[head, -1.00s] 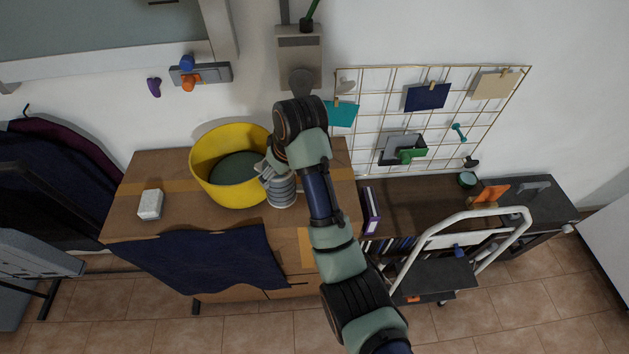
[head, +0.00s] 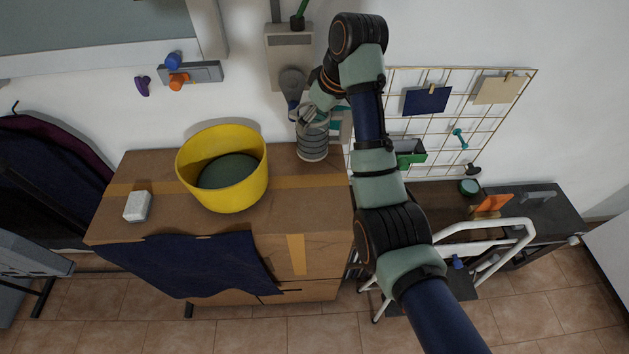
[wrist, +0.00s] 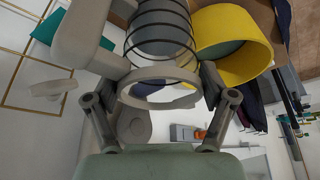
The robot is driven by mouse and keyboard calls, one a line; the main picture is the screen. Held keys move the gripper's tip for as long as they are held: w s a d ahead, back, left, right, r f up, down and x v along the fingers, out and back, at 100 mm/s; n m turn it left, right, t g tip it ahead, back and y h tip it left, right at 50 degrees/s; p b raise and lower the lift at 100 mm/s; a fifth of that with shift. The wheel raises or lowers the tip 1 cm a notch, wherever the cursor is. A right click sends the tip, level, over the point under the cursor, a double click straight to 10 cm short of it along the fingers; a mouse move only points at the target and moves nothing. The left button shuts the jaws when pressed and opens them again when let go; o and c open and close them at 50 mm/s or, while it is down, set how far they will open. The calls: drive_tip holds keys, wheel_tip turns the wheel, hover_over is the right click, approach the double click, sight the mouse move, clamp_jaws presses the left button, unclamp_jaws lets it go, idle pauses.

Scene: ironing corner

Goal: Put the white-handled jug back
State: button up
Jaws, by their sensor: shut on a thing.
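The jug (head: 313,146) is a pale grey cylinder with dark rings, at the back right of the cardboard box top in the head view. My gripper (head: 307,115) is shut on it near its upper end. In the wrist view the ringed jug (wrist: 162,32) points away from my gripper (wrist: 158,88), its round rim between the two fingers. A thick pale handle (wrist: 85,30) stands out on its left side. The jug looks upright in the head view. I cannot tell whether its base touches the box or hangs above it.
A yellow tub (head: 222,168) stands on the cardboard box (head: 300,192), left of the jug. A white block (head: 138,206) lies farther left, and a dark blue cloth (head: 195,265) hangs over the front. A gold wire grid (head: 465,100) is on the wall at right.

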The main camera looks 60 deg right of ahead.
sight(325, 155)
wheel_tip(325, 155, down, 17)
drive_tip(key=p, duration=0.1)
drive_tip(key=o, duration=1.3)
drive_tip(key=shift+c, duration=0.2)
drive_tip(key=b+v, duration=0.3)
drive_tip(key=v, duration=0.4)
drive_tip(key=shift+s+r, duration=0.1)
drive_tip(key=shift+s, duration=0.2)
